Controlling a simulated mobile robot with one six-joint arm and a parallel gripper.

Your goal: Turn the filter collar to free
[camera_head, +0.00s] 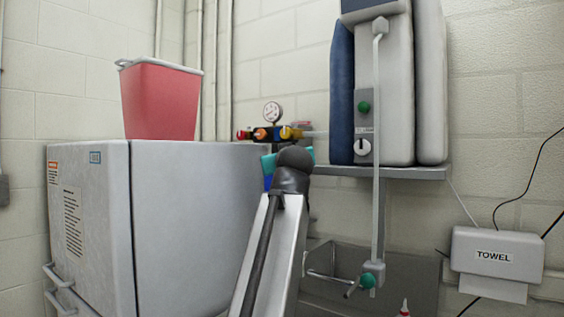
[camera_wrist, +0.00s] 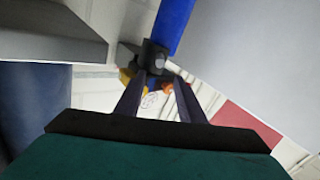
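A blue filter bowl (camera_wrist: 172,25) hangs from a dark block (camera_wrist: 156,58) with a round grey face in the wrist view, which looks upside down. I cannot make out the collar separately from this block. In the head view a small blue part (camera_head: 267,183) shows beside my arm, below the manifold. My gripper (camera_wrist: 163,80) has its two dark fingers apart, with a gap between them. The tips point at the dark block and overlap its edge in the picture; I cannot tell whether they touch. In the head view my arm hides the fingers.
A gauge (camera_head: 272,112) stands on the manifold with an orange knob (camera_head: 261,134) and a yellow part (camera_head: 287,133). A large grey cabinet (camera_head: 200,225) carries a red bin (camera_head: 160,100) at left. A shelf (camera_head: 410,174), a sink (camera_head: 340,262) and a towel dispenser (camera_head: 497,255) are at right.

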